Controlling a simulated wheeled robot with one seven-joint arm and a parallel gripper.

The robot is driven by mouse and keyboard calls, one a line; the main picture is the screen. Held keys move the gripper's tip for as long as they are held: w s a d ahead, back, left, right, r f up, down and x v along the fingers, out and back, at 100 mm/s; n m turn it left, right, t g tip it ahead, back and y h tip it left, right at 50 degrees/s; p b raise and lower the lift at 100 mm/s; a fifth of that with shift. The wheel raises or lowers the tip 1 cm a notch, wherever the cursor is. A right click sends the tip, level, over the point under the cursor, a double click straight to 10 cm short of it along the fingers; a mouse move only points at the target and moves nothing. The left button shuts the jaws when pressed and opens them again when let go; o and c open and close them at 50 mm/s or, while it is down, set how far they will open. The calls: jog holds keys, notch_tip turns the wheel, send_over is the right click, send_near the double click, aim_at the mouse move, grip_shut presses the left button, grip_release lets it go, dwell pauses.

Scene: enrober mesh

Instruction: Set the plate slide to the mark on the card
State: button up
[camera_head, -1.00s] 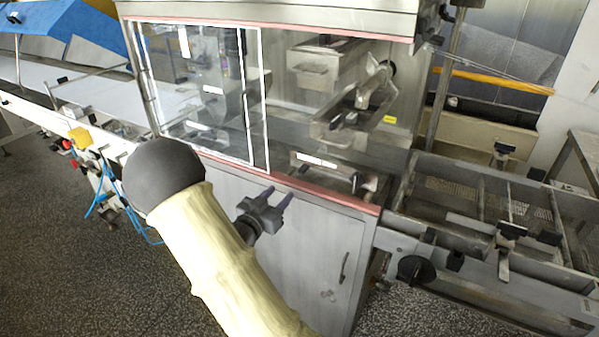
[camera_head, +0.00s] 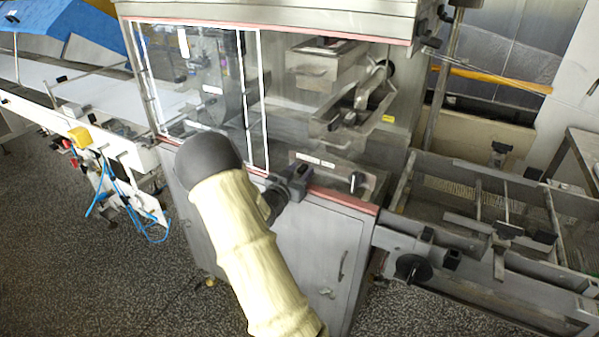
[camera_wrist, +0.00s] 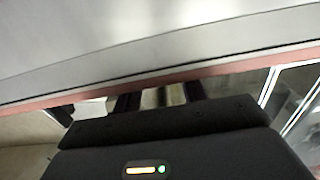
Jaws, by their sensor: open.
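My gripper (camera_head: 303,174) is in front of the machine's open window, close to its red lower edge, with its fingers toward the machine. In the wrist view the two dark fingers of my gripper (camera_wrist: 160,97) stand apart with nothing seen between them. Inside the window, right of my gripper, a grey panel carries a white strip label (camera_head: 315,159) and a dark upright knob (camera_head: 357,182). I cannot tell whether these are the plate slide and card. No mark is readable. My gripper and forearm hide part of the lower window edge.
A white-framed glass door (camera_head: 200,95) covers the window's left part. The red sill (camera_head: 340,199) runs below the opening. Metal troughs (camera_head: 335,118) and a yellow label (camera_head: 388,118) are deeper inside. A wire-mesh conveyor (camera_head: 470,195) stands right, with a black handwheel (camera_head: 413,268).

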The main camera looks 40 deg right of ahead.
grip_shut()
jog(key=shift+s+d+b, duration=0.25)
jog(key=shift+s, duration=0.35)
jog(key=shift+s+d+b, duration=0.25)
jog(key=shift+s+d, duration=0.05)
jog(key=shift+s, duration=0.35)
jog(key=shift+s+d+b, duration=0.25)
jog(key=shift+s, duration=0.35)
grip_release()
jog(key=shift+s+d, duration=0.1)
jog(key=shift+a, duration=0.2)
